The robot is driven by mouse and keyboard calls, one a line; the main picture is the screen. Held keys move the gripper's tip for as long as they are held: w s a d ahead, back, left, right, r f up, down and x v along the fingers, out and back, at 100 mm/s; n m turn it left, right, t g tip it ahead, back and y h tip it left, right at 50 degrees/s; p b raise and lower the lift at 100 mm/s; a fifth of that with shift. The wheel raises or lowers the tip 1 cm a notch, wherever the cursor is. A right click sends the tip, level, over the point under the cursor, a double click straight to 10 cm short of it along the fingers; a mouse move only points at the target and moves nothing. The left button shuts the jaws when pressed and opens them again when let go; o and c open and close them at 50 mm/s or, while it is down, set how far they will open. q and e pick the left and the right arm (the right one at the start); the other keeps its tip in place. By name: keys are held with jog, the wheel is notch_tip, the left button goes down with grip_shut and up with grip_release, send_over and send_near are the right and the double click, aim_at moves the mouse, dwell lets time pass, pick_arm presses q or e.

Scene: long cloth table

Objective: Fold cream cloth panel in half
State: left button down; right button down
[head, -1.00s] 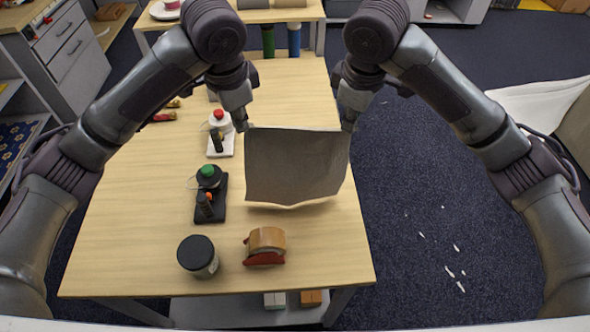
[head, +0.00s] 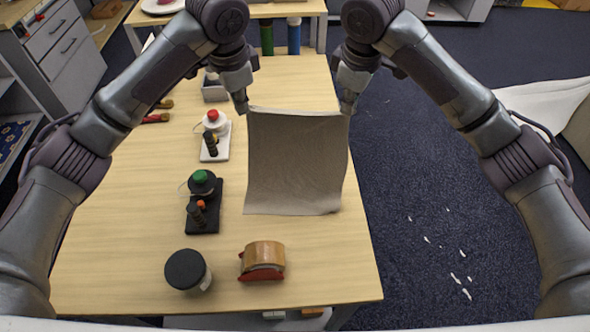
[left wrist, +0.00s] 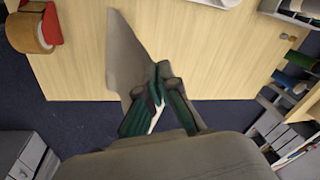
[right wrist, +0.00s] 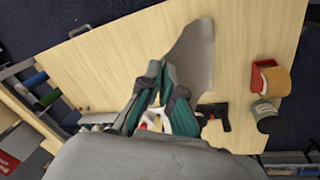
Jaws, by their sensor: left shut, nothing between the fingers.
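The cream cloth panel (head: 297,165) hangs from its far edge, which is up near both grippers. Its near edge reaches down to the right part of the table. My left gripper (head: 242,110) is shut, its tips right at the cloth's upper left corner. My right gripper (head: 346,110) is shut on the upper right corner. The cloth also shows in the left wrist view (left wrist: 122,55) and the right wrist view (right wrist: 195,50), beyond the fingertips.
The table's right edge lies close to the cloth. Bare table (head: 120,220) lies at left.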

pick_arm(q)
jog(key=shift+s+r, duration=0.1)
pick_arm(e)
jog(key=shift+s+r, duration=0.1)
